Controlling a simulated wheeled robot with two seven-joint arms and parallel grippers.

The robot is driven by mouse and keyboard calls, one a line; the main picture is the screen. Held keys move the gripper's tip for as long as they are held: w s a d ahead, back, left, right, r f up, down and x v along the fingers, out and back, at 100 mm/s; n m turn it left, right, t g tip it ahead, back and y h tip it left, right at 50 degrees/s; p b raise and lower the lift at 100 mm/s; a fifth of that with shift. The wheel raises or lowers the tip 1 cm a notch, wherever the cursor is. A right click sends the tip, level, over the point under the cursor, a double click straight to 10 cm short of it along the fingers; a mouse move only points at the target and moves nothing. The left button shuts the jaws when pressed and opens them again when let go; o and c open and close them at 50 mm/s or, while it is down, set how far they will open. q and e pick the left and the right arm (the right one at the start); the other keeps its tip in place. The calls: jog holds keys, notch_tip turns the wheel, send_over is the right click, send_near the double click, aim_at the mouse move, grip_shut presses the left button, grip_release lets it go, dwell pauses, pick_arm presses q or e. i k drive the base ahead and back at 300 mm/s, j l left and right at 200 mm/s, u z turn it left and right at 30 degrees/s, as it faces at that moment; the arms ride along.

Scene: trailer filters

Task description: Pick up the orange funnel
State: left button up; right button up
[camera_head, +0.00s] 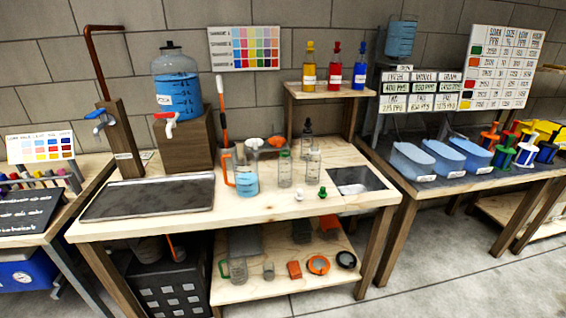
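A round orange ring-shaped item (318,265) lies on the lower shelf of the middle table; it may be the orange funnel seen from above, but it is too small to be sure. A similar black round item (346,260) lies to its right, and a small orange block (294,270) to its left. Another small orange item (277,141) shows on the tabletop behind the glassware; its shape is unclear. Neither of my grippers is in view.
The tabletop holds an orange-handled pitcher (246,178), clear bottles (314,165) and a dark tray (150,197). On the lower shelf (270,288) a green-handled jug (237,270) stands left. A black crate (172,290) is beside the shelf. The floor at right (450,275) is clear.

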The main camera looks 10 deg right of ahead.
aim_at(277, 145)
jog(key=i+u, duration=0.25)
jog(key=i, duration=0.2)
jog(key=i+l+u, duration=0.25)
jog(key=i, duration=0.2)
jog(key=j, duration=0.1)
